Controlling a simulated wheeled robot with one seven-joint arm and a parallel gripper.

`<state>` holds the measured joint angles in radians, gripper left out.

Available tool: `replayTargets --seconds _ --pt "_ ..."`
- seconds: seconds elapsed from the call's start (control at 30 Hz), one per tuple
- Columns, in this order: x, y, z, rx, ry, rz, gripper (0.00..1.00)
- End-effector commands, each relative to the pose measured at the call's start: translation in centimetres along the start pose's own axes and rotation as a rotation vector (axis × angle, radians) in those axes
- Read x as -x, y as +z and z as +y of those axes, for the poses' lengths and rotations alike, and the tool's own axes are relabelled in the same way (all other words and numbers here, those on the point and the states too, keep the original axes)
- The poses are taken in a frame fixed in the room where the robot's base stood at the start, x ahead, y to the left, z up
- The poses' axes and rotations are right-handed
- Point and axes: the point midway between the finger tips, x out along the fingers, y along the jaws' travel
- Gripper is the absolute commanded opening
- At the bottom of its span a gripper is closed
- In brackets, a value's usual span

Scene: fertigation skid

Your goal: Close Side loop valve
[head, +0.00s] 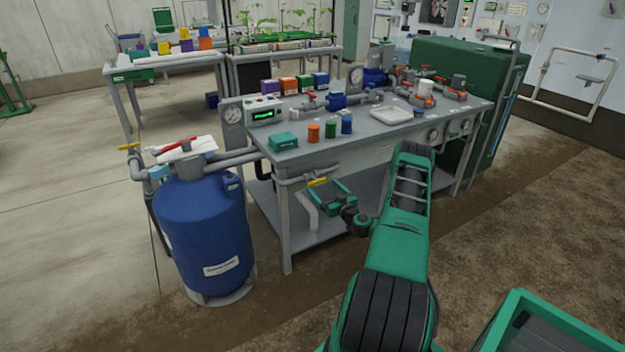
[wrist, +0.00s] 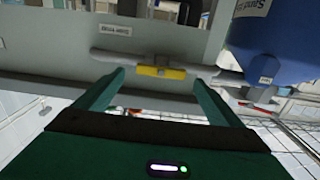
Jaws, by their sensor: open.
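A valve with a yellow handle (head: 317,182) sits on a grey pipe along the front edge of the steel bench. In the wrist view the yellow handle (wrist: 161,72) lies along the pipe, between and just beyond my fingertips. My gripper (head: 327,196) is open and empty, its fingers pointing at this handle; it also shows in the wrist view (wrist: 158,78). I see no clear contact. A small label (wrist: 115,30) beside the pipe is upside down and too small to read, so I cannot confirm the valve's name.
A blue tank (head: 205,232) stands left of the bench, with a red lever on top. Another yellow handle (head: 129,146) is on the pipe left of the tank. The bench (head: 375,150) holds bottles, a white tray and several red-handled valves. Floor in front is clear.

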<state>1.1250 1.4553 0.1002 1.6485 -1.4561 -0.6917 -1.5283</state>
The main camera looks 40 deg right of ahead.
Motion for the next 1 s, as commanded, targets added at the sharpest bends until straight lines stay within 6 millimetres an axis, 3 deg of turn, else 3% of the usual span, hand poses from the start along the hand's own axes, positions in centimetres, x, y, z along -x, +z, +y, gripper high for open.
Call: replayTargets --seconds 0.5,0.7,1.0 --pt "-8.3 -0.2 -0.1 0.002 -0.003 0.002 0.89" --pt "-9.7 -0.1 -0.1 0.001 -0.002 0.001 0.89" --pt "-9.9 -0.1 -0.1 0.000 -0.002 0.000 0.89"
